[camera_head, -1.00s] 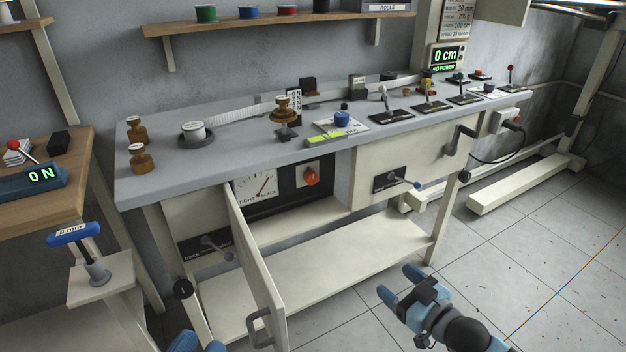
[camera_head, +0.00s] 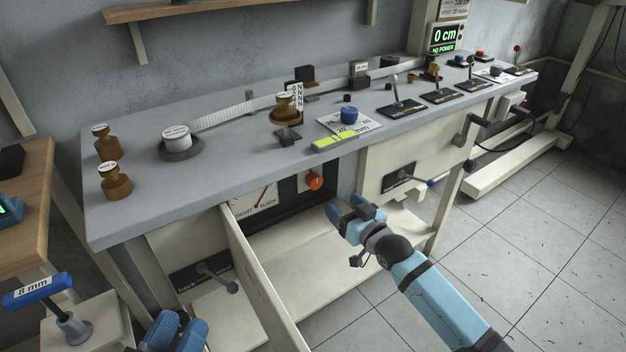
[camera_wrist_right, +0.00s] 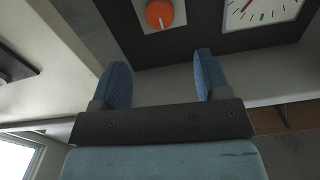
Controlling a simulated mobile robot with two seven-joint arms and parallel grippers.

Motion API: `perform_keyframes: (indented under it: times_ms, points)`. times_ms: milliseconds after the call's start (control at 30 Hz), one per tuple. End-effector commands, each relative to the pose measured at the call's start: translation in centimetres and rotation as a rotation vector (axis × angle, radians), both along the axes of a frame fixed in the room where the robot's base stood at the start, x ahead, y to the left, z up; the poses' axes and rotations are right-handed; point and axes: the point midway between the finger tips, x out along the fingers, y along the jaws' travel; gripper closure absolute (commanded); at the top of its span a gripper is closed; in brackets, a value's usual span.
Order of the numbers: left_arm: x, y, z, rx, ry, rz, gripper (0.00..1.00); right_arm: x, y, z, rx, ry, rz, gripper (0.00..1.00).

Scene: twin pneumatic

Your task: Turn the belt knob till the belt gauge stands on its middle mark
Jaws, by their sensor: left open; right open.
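The orange belt knob (camera_head: 314,180) sits on a dark panel under the bench top; in the right wrist view the knob (camera_wrist_right: 160,14) shows a white pointer line on a pale plate. The belt gauge (camera_head: 252,201), a white dial marked TIGHT and SLACK, is left of it, partly hidden by the open door. My left gripper (camera_head: 180,328) is open at the bottom left.
The open cabinet door (camera_head: 262,285) stands out left of the knob. The bench top (camera_head: 235,165) overhangs the panel, and a lower shelf (camera_head: 300,262) lies below. A lever (camera_head: 415,182) sticks out to the right.

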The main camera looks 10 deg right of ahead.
Motion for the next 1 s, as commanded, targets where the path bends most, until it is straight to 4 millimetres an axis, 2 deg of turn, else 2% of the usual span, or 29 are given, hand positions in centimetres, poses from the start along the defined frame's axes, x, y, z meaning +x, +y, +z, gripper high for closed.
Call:
perform_keyframes:
  times_ms: [67, 300, 500, 700, 1000]
  points:
    - [-0.1, -0.2, 0.3, -0.019, -0.030, -0.009, 0.57, 1.5, 0.7, -0.2, 0.001, -0.003, 0.001, 0.31]
    - [0.1, -0.4, -2.0, 0.010, 0.035, -0.029, 0.57, 6.3, 2.6, -0.2, 0.001, -0.003, 0.001, 0.31]
    - [0.2, -0.6, -3.7, 0.034, 0.085, -0.044, 0.57, 9.5, 3.9, -0.2, 0.002, -0.001, 0.000, 0.31]
    - [0.3, -0.7, -4.4, 0.049, 0.112, -0.054, 0.57, 11.0, 4.6, -0.1, 0.001, -0.001, 0.001, 0.31]
    - [0.3, -0.7, -4.5, 0.050, 0.117, -0.055, 0.57, 11.2, 4.6, 0.0, 0.000, 0.000, 0.000, 0.31]
